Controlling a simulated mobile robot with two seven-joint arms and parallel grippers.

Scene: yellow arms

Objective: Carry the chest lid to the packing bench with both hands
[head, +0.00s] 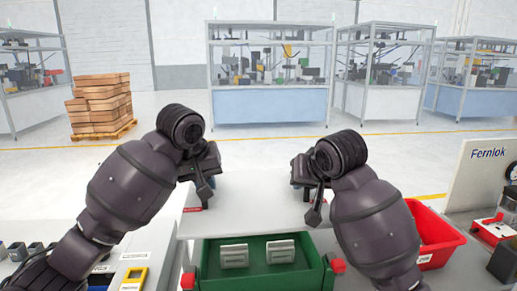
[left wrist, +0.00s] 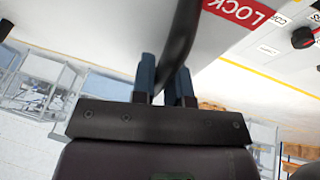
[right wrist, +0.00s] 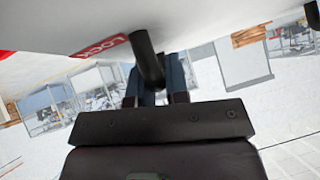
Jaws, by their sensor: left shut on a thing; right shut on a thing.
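The chest lid (head: 255,195) is a pale flat panel spanning the gap between my two grippers in the head view. Its underside or face fills the top of the left wrist view (left wrist: 120,30) and right wrist view (right wrist: 70,25), with red LOCK labels. My left gripper (left wrist: 165,80) is shut on a dark bar handle (left wrist: 182,35) of the lid. My right gripper (right wrist: 154,82) is shut on the other dark handle (right wrist: 146,55). In the head view the left gripper (head: 203,180) and right gripper (head: 308,182) are partly covered by my wrists. I cannot pick out the packing bench.
A red bin (head: 437,240) and a Fernlok board (head: 485,155) stand right. A yellow-framed item (head: 134,278) lies left. Stacked brown boxes (head: 100,103) and glazed cells (head: 270,75) stand beyond open floor.

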